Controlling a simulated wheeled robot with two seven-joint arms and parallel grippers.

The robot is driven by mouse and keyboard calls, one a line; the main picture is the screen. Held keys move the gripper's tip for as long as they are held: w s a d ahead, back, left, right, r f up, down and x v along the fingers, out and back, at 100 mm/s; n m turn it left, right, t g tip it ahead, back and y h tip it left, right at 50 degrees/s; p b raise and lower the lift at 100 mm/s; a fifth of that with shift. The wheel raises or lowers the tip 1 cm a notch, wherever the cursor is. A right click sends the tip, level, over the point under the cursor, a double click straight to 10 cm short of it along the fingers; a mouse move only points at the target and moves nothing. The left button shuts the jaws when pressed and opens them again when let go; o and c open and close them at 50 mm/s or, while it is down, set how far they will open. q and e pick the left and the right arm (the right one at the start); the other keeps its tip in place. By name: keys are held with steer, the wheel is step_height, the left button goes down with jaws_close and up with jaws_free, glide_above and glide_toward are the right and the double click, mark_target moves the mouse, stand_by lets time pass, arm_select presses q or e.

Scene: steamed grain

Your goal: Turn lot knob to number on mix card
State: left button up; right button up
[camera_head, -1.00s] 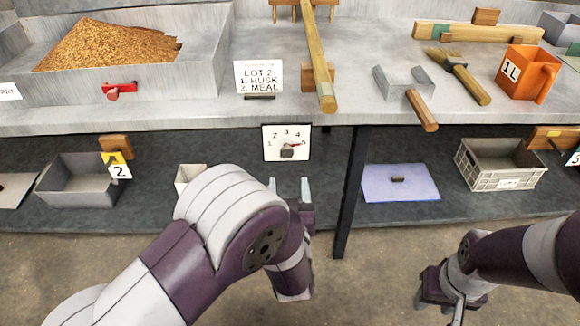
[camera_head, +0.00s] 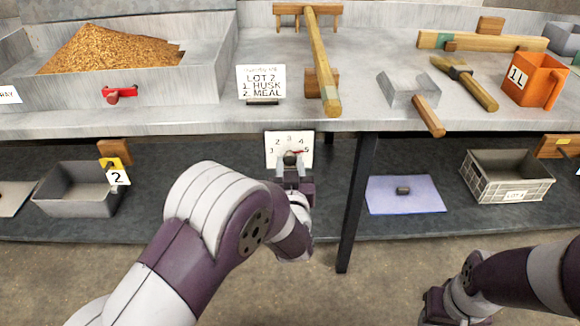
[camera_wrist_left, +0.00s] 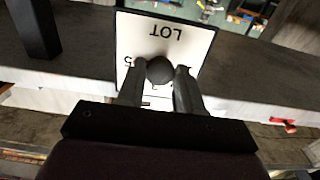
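The lot knob (camera_wrist_left: 160,70) is a dark round knob on a white numbered dial plate (camera_head: 278,140) at the shelf front. A red pointer (camera_head: 298,153) shows on the knob's right side, towards the 5. My left gripper (camera_head: 291,166) is at the dial, and in the left wrist view its two fingers (camera_wrist_left: 160,82) close in on both sides of the knob. They partly hide the dial's numbers. The mix card (camera_head: 262,83) stands on the counter above and reads LOT 2, 1. HUSK, 2. MEAL. My right gripper (camera_head: 436,306) is low at right, its fingers mostly out of frame.
The counter edge (camera_head: 200,122) runs above the dial. A dark table leg (camera_head: 356,205) stands just right of it. A grey bin (camera_head: 75,192), a lilac board (camera_head: 405,198) and a crate (camera_head: 505,178) sit on the lower shelf.

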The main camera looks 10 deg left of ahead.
arm_select(q)
steer(key=shift+n, duration=0.4)
steer(key=n+b, duration=0.1)
steer(key=n, duration=0.2)
steer(key=shift+f+n, duration=0.1)
steer(key=shift+n, duration=0.2)
steer(key=shift+n+b, duration=0.6)
steer(key=shift+n, duration=1)
steer(key=o, duration=1)
steer(key=shift+d, duration=0.1)
